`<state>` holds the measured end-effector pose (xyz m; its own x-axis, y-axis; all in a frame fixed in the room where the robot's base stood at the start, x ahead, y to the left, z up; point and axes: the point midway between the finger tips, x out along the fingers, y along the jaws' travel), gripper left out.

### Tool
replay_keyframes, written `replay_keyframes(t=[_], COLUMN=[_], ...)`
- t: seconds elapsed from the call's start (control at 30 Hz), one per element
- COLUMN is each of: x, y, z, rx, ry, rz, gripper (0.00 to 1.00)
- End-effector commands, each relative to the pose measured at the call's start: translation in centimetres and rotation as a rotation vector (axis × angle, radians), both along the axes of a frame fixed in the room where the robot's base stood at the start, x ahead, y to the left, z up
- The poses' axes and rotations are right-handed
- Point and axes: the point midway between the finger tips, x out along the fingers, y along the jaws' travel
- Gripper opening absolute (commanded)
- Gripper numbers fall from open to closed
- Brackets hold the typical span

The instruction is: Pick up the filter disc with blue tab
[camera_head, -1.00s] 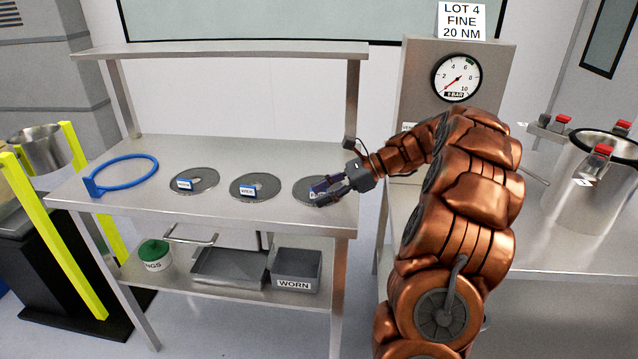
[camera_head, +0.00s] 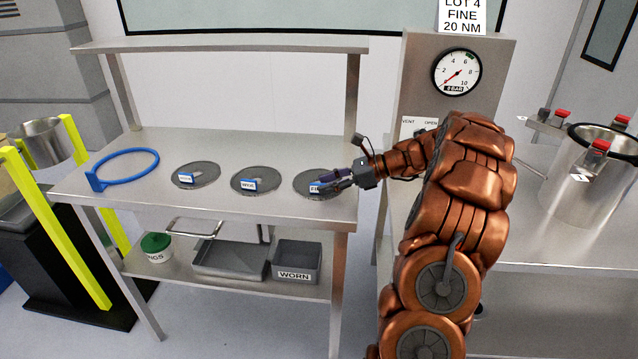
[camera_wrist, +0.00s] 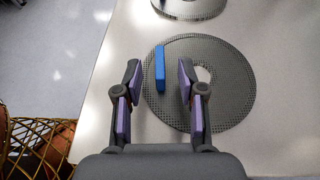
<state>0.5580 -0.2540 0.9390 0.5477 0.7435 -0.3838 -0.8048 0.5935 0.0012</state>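Three grey perforated filter discs with blue, white-labelled tabs lie flat in a row on the steel table: the left disc (camera_head: 207,177), the middle disc (camera_head: 268,184) and the right disc (camera_head: 305,188). The right disc's tab (camera_head: 316,188) shows letters like "FI", the rest hidden by my fingers. My gripper (camera_head: 336,180) is low over the right disc. In the wrist view my gripper (camera_wrist: 159,78) is open, with the blue tab (camera_wrist: 160,70) upright between its fingers, apart from both and nearer the left one. That disc (camera_wrist: 225,95) lies beneath.
A blue ring (camera_head: 128,181) lies at the table's left. An overhead shelf (camera_head: 230,47) spans the back. Below are a "WORN" bin (camera_head: 296,275), a tray (camera_head: 230,272) and a green-lidded tub (camera_head: 156,257). A gauge panel (camera_head: 410,80) and steel vessel (camera_head: 590,200) stand right.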

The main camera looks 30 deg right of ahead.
Motion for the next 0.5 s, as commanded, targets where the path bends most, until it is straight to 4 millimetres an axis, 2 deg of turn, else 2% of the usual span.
replay_keyframes(t=[0.13,0.37,0.5], x=[0.97,1.20,1.20], y=[1.43,1.62,1.61], z=[-0.58,-0.73,-0.74], rx=[0.003,0.001,0.001], ry=[0.000,-0.003,-0.003], rz=[0.002,0.001,0.001], gripper=[0.40,0.40,0.28])
